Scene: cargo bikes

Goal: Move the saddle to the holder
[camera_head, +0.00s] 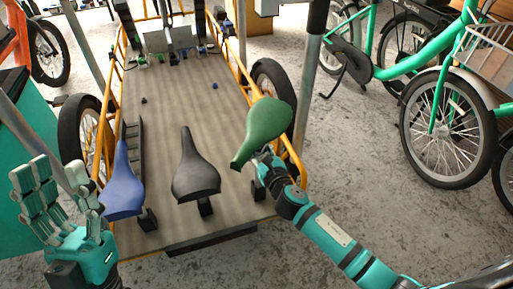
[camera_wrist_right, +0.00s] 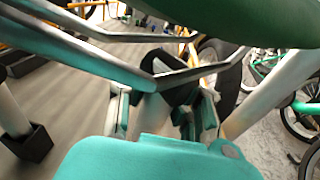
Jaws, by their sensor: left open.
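A green saddle (camera_head: 265,131) is at the right side of the cargo bed, tilted. My right gripper (camera_head: 262,160) is at its underside. In the right wrist view the green saddle (camera_wrist_right: 250,18) is overhead, with metal rails (camera_wrist_right: 95,62) below it. The right gripper's fingers (camera_wrist_right: 165,112) stand on both sides of a pale post with a dark clamp; whether they press on it is unclear. A black saddle (camera_head: 190,165) and a blue saddle (camera_head: 123,187) stand left of the green one, on dark mounts. My left gripper (camera_head: 45,185) is open and empty at the left.
The wooden cargo bed (camera_head: 185,105) has yellow side rails (camera_head: 243,75) and a mostly clear middle. A metal pole (camera_head: 308,85) rises right of the bed. A green bike (camera_head: 445,110) stands at the right. A teal cabinet (camera_head: 25,170) is at the left.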

